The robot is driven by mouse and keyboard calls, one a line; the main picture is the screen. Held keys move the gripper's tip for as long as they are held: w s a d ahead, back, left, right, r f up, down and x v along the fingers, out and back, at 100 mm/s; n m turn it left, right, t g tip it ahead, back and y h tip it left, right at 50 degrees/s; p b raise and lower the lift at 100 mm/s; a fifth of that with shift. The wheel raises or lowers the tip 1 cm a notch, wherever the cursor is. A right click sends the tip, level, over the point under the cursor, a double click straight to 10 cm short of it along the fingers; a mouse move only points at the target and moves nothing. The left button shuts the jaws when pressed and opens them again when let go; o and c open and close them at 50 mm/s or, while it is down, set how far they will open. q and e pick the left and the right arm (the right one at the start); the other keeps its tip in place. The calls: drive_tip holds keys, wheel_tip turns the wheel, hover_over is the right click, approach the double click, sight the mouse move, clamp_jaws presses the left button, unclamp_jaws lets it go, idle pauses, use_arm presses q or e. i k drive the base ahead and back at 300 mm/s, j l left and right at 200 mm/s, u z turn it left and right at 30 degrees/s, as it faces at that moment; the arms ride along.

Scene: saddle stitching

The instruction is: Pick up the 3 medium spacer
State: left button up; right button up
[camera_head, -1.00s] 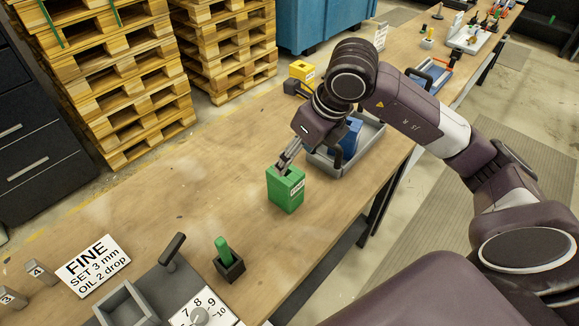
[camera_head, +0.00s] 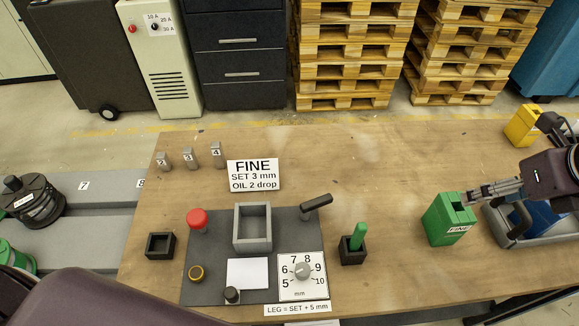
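The spacer marked 3 (camera_head: 190,158) is a small grey upright block at the back left of the wooden table. It stands between similar grey blocks marked 2 (camera_head: 163,161) and 4 (camera_head: 217,155). My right gripper (camera_head: 469,196) is far to the right of these blocks, with its fingertips at the top of a green box labelled FINE (camera_head: 449,222). Its fingers look close together, but whether they are shut or hold anything is unclear. My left gripper is out of view.
A FINE, SET 3 mm sign (camera_head: 253,176) lies right of the blocks. In front is a dark fixture plate (camera_head: 212,283) with a grey square frame (camera_head: 253,228), red knob (camera_head: 198,220) and dial (camera_head: 302,270). Small black holders (camera_head: 160,246) flank it. Table around the blocks is clear.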

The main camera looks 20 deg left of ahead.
sight(189, 154)
drive_tip(key=u, duration=1.3)
